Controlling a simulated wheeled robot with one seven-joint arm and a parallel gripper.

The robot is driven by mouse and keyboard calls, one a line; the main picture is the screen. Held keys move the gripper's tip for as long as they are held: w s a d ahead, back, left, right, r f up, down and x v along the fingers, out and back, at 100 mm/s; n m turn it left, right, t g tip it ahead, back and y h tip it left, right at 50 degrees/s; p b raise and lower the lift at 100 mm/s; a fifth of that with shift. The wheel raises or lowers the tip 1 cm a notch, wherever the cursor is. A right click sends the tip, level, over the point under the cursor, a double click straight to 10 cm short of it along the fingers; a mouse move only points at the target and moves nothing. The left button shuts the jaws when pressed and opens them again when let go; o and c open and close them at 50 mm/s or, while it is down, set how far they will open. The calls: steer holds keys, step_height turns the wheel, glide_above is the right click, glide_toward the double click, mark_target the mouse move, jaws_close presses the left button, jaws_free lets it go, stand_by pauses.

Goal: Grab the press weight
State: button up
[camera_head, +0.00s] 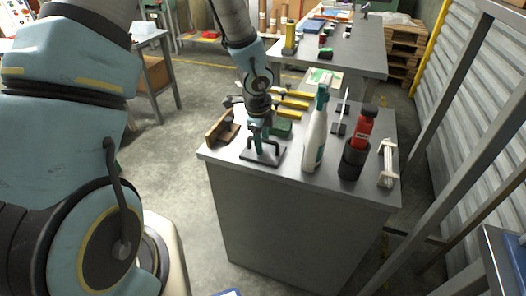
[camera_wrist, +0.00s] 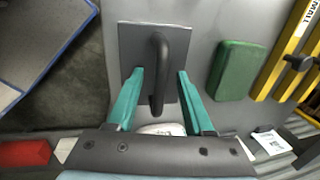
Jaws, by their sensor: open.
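The press weight is a flat dark grey plate with a black arched handle. It lies near the front left edge of the grey worktop in the head view (camera_head: 263,157), and it fills the upper middle of the wrist view (camera_wrist: 127,45). My gripper (camera_head: 260,146) points down over it. In the wrist view the two teal fingers of my gripper (camera_wrist: 160,73) are spread, one on each side of the handle, with a gap on both sides. Whether the tips reach below the handle's top is unclear. Part of the handle is hidden behind my gripper in the head view.
A green block (camera_wrist: 235,70) and yellow bars (camera_wrist: 284,50) lie close to the right of the weight in the wrist view. A wooden piece (camera_head: 222,130), a white spray bottle (camera_head: 316,137) and a red bottle in a black holder (camera_head: 352,160) share the worktop (camera_head: 285,190).

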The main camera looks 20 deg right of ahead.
jaws_close()
stand_by(0.4)
stand_by(1.0)
